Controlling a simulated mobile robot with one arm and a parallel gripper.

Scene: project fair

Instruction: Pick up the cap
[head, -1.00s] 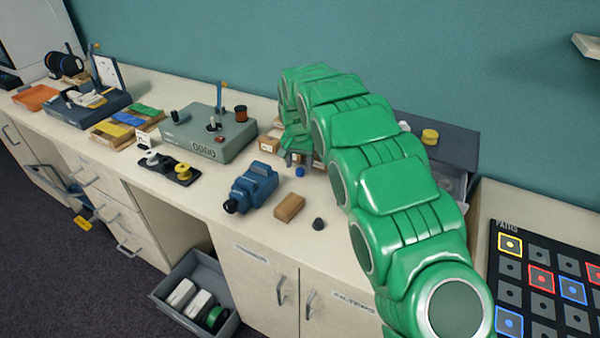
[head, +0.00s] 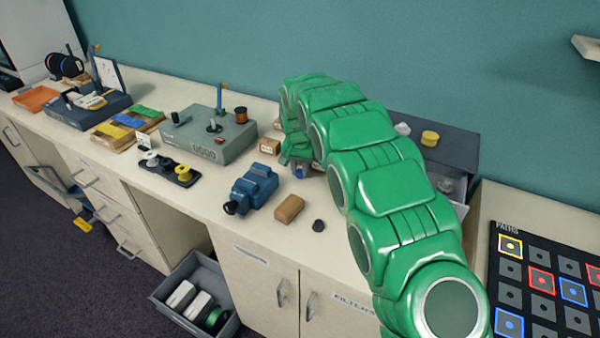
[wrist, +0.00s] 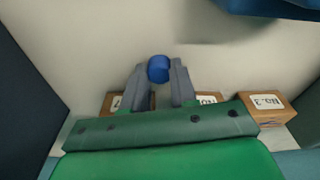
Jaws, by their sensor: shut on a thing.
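The small blue cap (wrist: 158,69) is between the two grey fingertips of my gripper (wrist: 160,78) in the wrist view. My gripper is shut on it. In the head view, my gripper (head: 299,168) is low over the counter behind the blue device, and the blue cap (head: 300,173) shows only in part below my green arm. I cannot tell whether the cap still touches the counter.
Wooden number blocks stand close by, one marked No.3 (wrist: 267,108). A blue device (head: 252,187), a brown block (head: 289,208) and a dark round piece (head: 318,225) lie in front. A grey control box (head: 210,138) stands left.

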